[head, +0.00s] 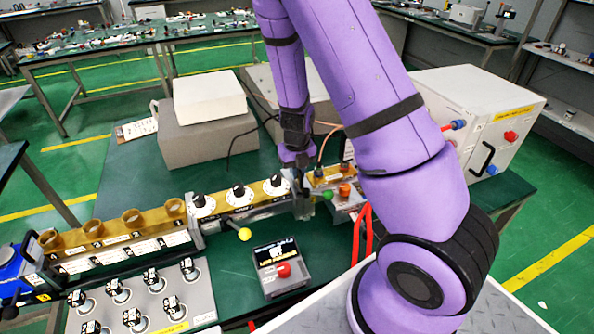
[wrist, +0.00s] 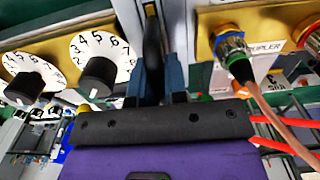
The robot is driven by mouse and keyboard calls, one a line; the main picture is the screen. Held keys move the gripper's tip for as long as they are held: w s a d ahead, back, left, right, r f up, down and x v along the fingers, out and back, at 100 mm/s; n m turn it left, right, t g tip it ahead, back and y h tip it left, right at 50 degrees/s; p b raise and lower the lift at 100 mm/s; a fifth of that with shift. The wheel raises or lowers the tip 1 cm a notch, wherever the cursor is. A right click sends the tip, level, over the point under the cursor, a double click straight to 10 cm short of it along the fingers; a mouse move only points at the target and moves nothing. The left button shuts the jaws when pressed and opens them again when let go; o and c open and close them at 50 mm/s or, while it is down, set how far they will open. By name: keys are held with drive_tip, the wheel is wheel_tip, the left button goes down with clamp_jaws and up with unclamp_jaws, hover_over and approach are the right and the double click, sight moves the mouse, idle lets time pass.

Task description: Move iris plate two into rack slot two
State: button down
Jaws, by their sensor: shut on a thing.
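My gripper (head: 302,205) reaches down from my purple arm to the gap between the dial section and the coupler block. In the wrist view its blue fingers (wrist: 156,88) are closed around a thin, dark, upright piece (wrist: 152,40) in that gap. I cannot read a number on it, so I cannot tell whether it is iris plate two. A long row with brass round openings (head: 132,217) and white labels stands at the left. A grey panel (head: 203,290) before it carries several small metal pieces with black-and-white marks. I cannot tell which part is the rack or slot two.
White numbered dials (wrist: 98,55) stand close left of my fingers; the coupler (wrist: 262,50) with a cable connector is close right. Grey boxes (head: 208,130) stand behind.

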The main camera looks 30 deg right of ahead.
idle(0.4)
wheel_tip(320, 180, up, 12)
drive_tip(key=shift+f, duration=0.2)
idle(2.2)
idle(0.3)
